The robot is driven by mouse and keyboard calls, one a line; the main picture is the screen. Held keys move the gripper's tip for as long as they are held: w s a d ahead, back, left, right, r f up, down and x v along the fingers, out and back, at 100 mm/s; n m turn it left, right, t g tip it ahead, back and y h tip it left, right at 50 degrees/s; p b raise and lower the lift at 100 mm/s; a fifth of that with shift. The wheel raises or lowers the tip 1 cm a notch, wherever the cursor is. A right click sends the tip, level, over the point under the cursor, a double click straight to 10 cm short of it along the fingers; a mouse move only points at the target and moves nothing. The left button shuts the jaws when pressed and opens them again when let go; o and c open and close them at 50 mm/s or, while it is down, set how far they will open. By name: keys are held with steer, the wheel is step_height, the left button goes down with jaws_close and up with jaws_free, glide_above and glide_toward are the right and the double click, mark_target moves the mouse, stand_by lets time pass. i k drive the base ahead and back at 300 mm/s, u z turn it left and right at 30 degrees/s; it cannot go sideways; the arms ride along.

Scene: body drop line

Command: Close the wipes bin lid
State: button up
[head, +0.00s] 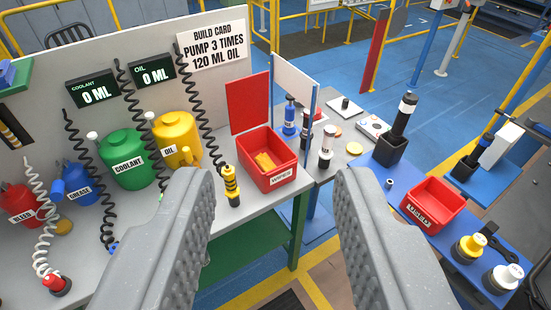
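The wipes bin (284,175) is a red open-topped box with a white WIPES label, near the right end of the grey bench. Its red lid (248,103) stands upright at the bin's back edge, so the bin is open. Something yellow-orange (265,161) lies inside. My gripper (272,190) shows as two grey fingers spread wide apart, with nothing between them up close. The bin appears in the gap between the fingers, farther off. The fingers do not appear to touch the bin or lid.
A yellow-and-black tool (231,186) on a coiled cord stands left of the bin. The yellow oil jug (176,140) and green coolant jug (124,158) are farther left. A white panel (294,90) rises right of the lid. Another red bin (433,205) sits on the blue surface at right.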

mark_target(247, 98)
steer(key=u, duration=0.05)
steer(key=i, duration=0.95)
steer(key=z, duration=0.65)
steer(key=i, duration=0.8)
steer(key=u, duration=1.05)
